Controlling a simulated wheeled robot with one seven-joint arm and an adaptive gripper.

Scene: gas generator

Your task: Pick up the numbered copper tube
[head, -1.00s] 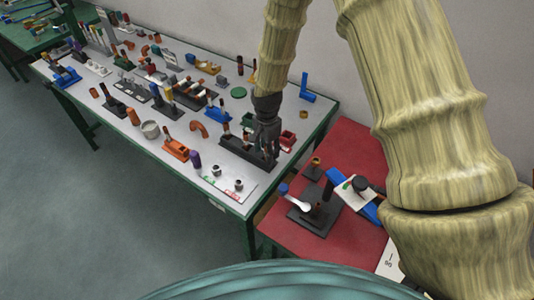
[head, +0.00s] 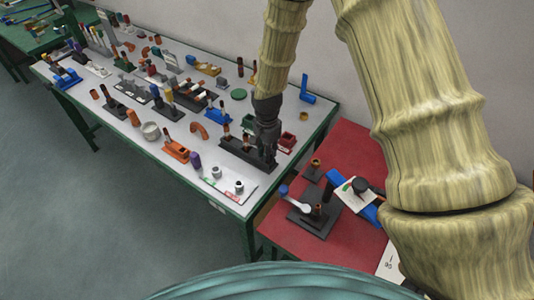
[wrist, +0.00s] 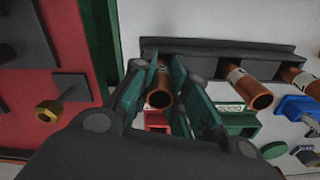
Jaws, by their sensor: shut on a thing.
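A copper tube (wrist: 160,98) with a pale marked band stands at the end of a dark rack (wrist: 205,52) in the wrist view. My gripper (wrist: 168,85) is shut on this tube, with one finger on each side of it. The band is partly hidden and its number cannot be read. In the head view my gripper (head: 266,150) points down at the right end of the rack (head: 238,150) and hides the held tube. Two more copper tubes stand in the rack, the nearer one (wrist: 250,88) beside my gripper and another (wrist: 300,82) farther right.
A red bin (wrist: 156,120) and a green bin (wrist: 238,122) stand close by the rack. The table (head: 222,90) is crowded with small tools and parts to the left. A red table (head: 350,150) with a dark stand adjoins at right. A wall rises behind.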

